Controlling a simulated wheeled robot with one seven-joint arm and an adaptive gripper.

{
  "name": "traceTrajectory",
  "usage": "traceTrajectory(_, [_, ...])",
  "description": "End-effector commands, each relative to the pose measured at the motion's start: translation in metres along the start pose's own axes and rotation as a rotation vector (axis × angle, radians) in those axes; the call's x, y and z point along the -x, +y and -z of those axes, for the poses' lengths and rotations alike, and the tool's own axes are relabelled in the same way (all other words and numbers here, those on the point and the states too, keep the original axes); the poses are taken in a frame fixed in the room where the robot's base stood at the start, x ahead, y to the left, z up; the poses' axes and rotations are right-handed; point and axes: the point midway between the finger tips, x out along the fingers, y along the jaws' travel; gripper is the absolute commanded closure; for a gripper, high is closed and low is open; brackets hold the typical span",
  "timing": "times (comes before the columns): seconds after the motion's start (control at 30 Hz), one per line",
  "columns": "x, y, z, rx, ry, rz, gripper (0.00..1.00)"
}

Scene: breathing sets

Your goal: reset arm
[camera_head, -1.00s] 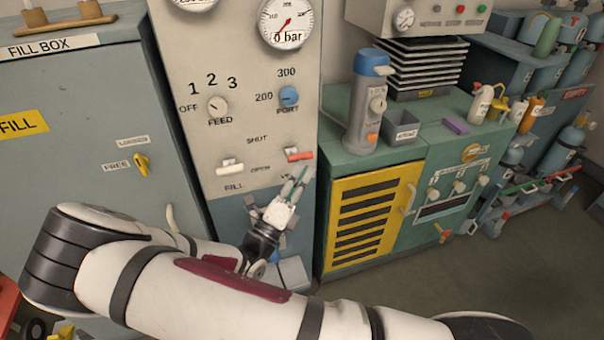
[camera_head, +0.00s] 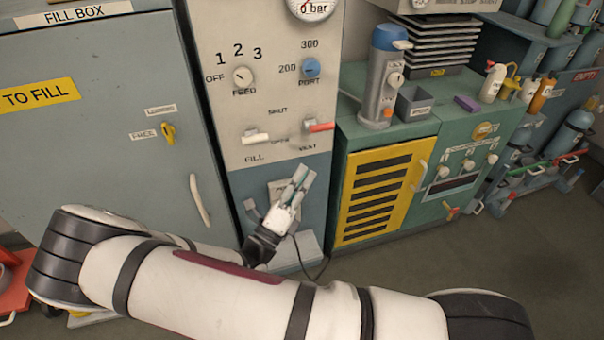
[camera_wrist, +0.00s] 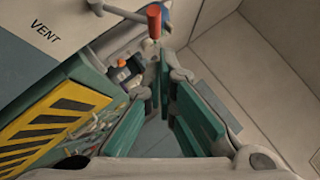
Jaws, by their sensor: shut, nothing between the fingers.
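My gripper (camera_head: 301,176) is in front of the blue lower part of the fill panel, below the red VENT lever (camera_head: 319,127) and apart from it. Its fingers point up and slightly right. In the wrist view my gripper (camera_wrist: 163,82) shows its green finger pads, with nothing held between them. The red lever end (camera_wrist: 154,20) shows beyond the fingertips there. My white arm crosses the bottom of the head view.
The fill box (camera_head: 95,120) stands left of the panel (camera_head: 275,95), its handle (camera_head: 199,200) near my arm. A green cabinet with a yellow louvred door (camera_head: 380,195) stands right. Open floor (camera_head: 480,270) lies at lower right.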

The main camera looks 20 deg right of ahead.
Motion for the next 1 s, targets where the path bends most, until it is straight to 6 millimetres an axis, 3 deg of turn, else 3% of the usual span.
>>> traceTrajectory(0.33, [-0.001, -0.001, 0.0, -0.003, 0.006, 0.0, 1.0])
traceTrajectory(0.47, [-0.009, -0.012, 0.006, -0.044, 0.084, 0.006, 1.0])
traceTrajectory(0.73, [-0.035, -0.068, 0.043, -0.285, 0.511, 0.061, 1.0])
traceTrajectory(1.0, [-0.041, -0.125, 0.076, -0.568, 0.947, 0.179, 1.0])
